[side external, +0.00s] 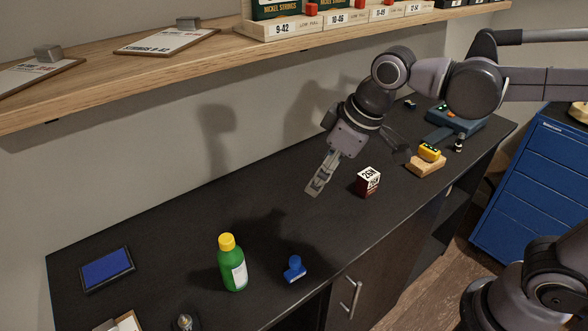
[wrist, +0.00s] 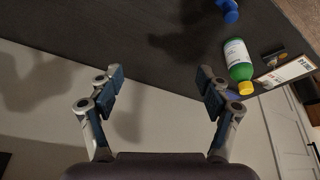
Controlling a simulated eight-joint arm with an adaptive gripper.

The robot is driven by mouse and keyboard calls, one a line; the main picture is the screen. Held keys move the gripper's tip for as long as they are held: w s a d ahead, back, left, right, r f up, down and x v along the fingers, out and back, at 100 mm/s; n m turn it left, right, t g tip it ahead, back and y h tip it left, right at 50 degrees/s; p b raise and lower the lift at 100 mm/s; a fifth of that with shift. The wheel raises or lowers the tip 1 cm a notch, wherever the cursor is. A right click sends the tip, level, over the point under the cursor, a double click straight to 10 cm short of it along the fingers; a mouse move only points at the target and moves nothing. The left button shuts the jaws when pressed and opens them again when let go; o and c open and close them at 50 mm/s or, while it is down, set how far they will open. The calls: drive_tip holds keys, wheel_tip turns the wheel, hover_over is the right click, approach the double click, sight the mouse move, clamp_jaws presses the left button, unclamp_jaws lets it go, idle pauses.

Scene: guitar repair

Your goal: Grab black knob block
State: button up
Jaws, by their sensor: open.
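I cannot tell for sure which thing is the black knob block. A small dark piece with a pale knob-like top (side external: 185,322) is cut by the bottom edge of the side view. A small dark block with a tan edge (wrist: 272,54) lies beside the bottle in the wrist view and may be the same piece. Another small black upright piece (side external: 460,144) stands at the right, near the bench edge. My gripper (side external: 316,186) hangs above the middle of the black bench, apart from all of these. Its fingers (wrist: 162,90) are wide apart and empty in the wrist view.
A green bottle (side external: 232,265), blue stamp (side external: 294,269) and blue pad (side external: 107,269) occupy the front left. A dark red box (side external: 368,181) and a wooden block with a yellow piece (side external: 426,161) are at right. A wooden shelf (side external: 100,75) overhangs. Mid-bench is clear.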

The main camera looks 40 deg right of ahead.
drive_tip(key=w+a+n+g, duration=0.25)
drive_tip(key=a+n, duration=0.25)
drive_tip(key=a, duration=1.2)
drive_tip(key=n+g+h, duration=0.1)
drive_tip(key=n+g, duration=0.1)
drive_tip(key=n, duration=0.3)
hover_over(186, 326)
drive_tip(key=f, duration=1.1)
drive_tip(key=shift+d+f, duration=0.2)
drive_tip(key=shift+d, duration=0.1)
drive_tip(key=shift+a+f, duration=0.15)
drive_tip(key=shift+f, duration=1.15)
drive_tip(key=shift+a+f, duration=0.15)
drive_tip(key=shift+f, duration=1.15)
drive_tip(key=c, duration=1.2)
